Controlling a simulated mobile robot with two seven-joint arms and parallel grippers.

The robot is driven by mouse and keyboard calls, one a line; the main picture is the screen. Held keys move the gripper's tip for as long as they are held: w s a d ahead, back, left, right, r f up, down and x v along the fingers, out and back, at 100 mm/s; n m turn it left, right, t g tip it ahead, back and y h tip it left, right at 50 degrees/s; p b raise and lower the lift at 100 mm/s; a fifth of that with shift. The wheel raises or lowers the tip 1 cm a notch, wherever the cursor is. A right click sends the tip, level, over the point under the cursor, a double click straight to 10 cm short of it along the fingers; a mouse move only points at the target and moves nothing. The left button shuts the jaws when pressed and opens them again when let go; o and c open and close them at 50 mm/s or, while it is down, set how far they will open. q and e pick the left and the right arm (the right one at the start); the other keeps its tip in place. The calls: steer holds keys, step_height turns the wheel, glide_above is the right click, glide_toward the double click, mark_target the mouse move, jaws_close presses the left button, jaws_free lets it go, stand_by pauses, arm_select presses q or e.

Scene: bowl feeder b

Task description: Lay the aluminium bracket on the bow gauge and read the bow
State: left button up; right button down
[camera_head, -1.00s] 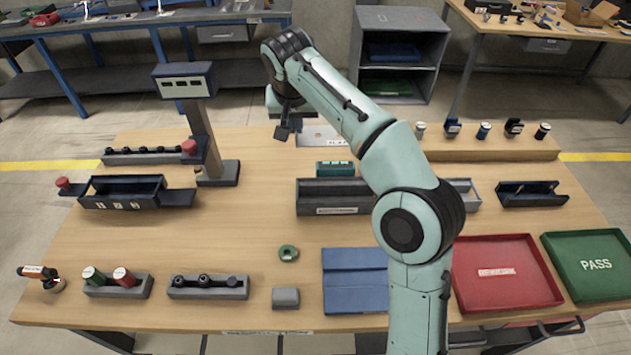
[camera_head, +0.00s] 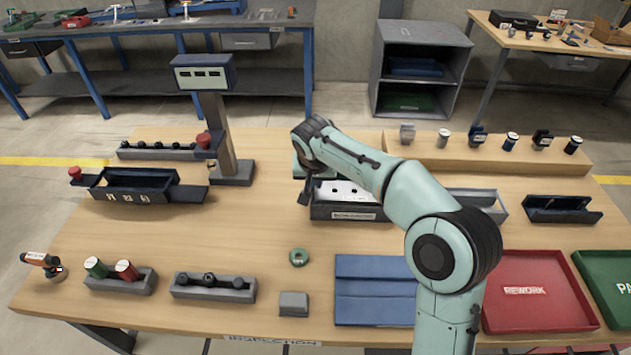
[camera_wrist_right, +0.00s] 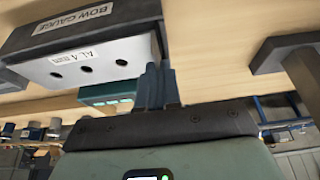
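The aluminium bracket (camera_head: 345,188) is a pale plate with dark holes. In the right wrist view the bracket (camera_wrist_right: 110,55) shows a label beginning "AL" and three holes. My right gripper (camera_head: 308,192) has its fingers (camera_wrist_right: 155,85) close together at one end of the bracket, shut on it. The bracket is over the dark bow gauge (camera_head: 345,212); the labelled gauge (camera_wrist_right: 75,25) is right beside it in the wrist view. I cannot tell whether they touch. A teal block with small displays (camera_wrist_right: 110,95) shows near the bracket. My left gripper is out of view.
A red REWORK tray (camera_head: 535,290) and a green PASS tray (camera_head: 610,275) are at the right. A blue mat (camera_head: 370,290), a grey block (camera_head: 293,303) and a green ring (camera_head: 299,257) are in front. A display post (camera_head: 222,130) stands at left. Bare wood surrounds the ring.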

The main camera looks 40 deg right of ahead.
steer(key=shift+f+b, duration=0.45)
steer(key=shift+f, duration=0.15)
steer(key=c, duration=1.3)
jaws_free()
steer(key=shift+c, duration=0.2)
steer(key=shift+r, duration=0.15)
steer(key=p+v, duration=0.2)
steer(key=v, duration=1.1)
